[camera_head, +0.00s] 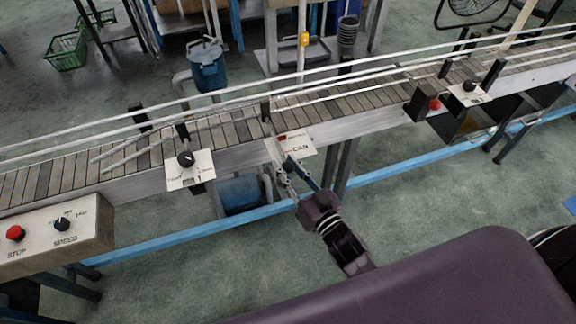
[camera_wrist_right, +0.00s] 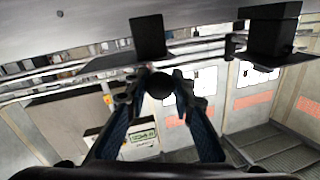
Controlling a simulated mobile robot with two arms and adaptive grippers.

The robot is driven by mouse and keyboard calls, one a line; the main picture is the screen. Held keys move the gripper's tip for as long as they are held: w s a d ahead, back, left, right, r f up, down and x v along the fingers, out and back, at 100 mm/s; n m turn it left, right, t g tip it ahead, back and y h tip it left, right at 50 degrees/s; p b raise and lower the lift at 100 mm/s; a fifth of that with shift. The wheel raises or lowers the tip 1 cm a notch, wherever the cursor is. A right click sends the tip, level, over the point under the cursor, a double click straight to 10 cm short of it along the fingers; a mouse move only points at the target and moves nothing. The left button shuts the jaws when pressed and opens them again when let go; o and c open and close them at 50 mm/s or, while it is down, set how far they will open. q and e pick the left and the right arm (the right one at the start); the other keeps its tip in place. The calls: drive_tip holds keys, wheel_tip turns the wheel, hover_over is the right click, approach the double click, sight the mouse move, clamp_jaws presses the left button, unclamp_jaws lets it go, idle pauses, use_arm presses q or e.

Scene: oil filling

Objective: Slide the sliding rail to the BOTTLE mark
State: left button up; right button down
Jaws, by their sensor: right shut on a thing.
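The sliding rail's black round knob (camera_wrist_right: 159,86) sits between the fingertips of my right gripper (camera_wrist_right: 160,84) in the right wrist view. The gripper is shut on this knob. In the head view my right gripper (camera_head: 280,167) reaches up to the conveyor's near side, at a white plate (camera_head: 302,147) on which "CAN" can be read. The gripper covers part of this plate, and I cannot read a BOTTLE mark. The thin guide rails (camera_head: 225,101) run along the conveyor belt (camera_head: 232,122). My left gripper is not in view.
Left of my gripper is another white plate with a black knob (camera_head: 186,159). A control box (camera_head: 60,236) with a red STOP button and a SPEED knob stands at the lower left. A red button (camera_head: 435,104) is on the right. Blue frame bars (camera_head: 245,219) run below the conveyor.

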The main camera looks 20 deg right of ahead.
drive_tip(key=shift+w, duration=0.1)
drive_tip(key=c, duration=1.9)
unclamp_jaws()
drive_tip(key=v, duration=1.2)
